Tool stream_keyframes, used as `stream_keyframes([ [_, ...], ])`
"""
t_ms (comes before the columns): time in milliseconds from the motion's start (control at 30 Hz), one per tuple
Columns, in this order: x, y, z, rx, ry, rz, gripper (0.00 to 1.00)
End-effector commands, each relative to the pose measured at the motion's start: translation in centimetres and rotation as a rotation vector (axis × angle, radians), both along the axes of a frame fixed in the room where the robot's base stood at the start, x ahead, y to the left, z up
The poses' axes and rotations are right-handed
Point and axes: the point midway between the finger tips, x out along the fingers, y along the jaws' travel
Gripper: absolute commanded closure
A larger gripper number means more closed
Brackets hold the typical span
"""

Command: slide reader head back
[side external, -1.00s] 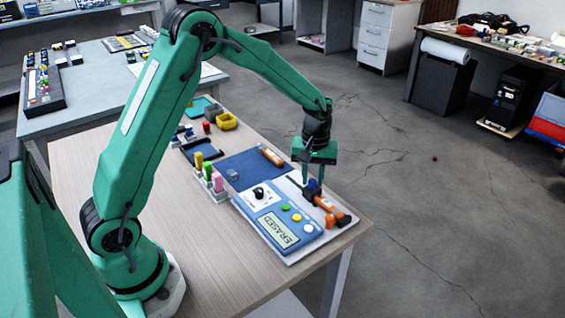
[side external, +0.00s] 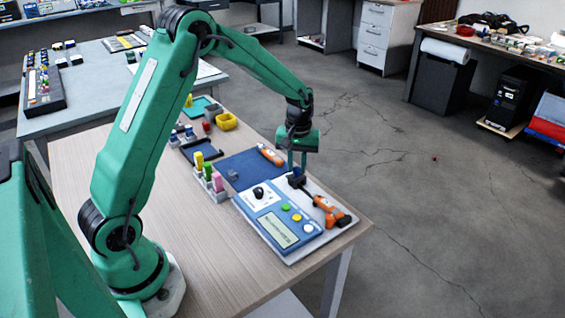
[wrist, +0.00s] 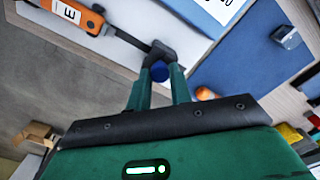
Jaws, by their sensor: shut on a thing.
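The reader head, a dark block (side external: 296,182) with a blue knob, is at the back right of the blue-and-white device (side external: 275,218). In the wrist view the head (wrist: 164,51) sits at the end of a thin dark rail (wrist: 128,36). My gripper (side external: 297,168) points down over it, with its two green fingers shut on the blue knob (wrist: 159,73). An orange unit (side external: 327,206) lies at the device's right side; in the wrist view it (wrist: 72,15) bears an "E" label. The device's display (side external: 276,229) carries text too small to read.
A dark blue mat (side external: 243,168) lies behind the device, with a second orange tool (side external: 270,155) on it. Green, yellow and pink pieces (side external: 208,172) stand in holders to the left. A yellow container (side external: 227,121) stands farther back. The table's right edge is close.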

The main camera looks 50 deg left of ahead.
Motion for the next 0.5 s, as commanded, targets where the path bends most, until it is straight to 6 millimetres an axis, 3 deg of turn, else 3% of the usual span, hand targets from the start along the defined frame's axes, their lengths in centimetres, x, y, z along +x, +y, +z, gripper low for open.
stream_keyframes([
  [167,0.01,0.6,0.06,0.001,-0.004,0.012,1.0],
  [200,0.02,0.59,0.06,0.001,-0.004,0.012,0.73],
  [300,0.01,0.54,0.06,0.001,-0.004,0.011,0.57],
  [500,0.0,0.41,0.04,0.0,-0.003,0.009,0.57],
])
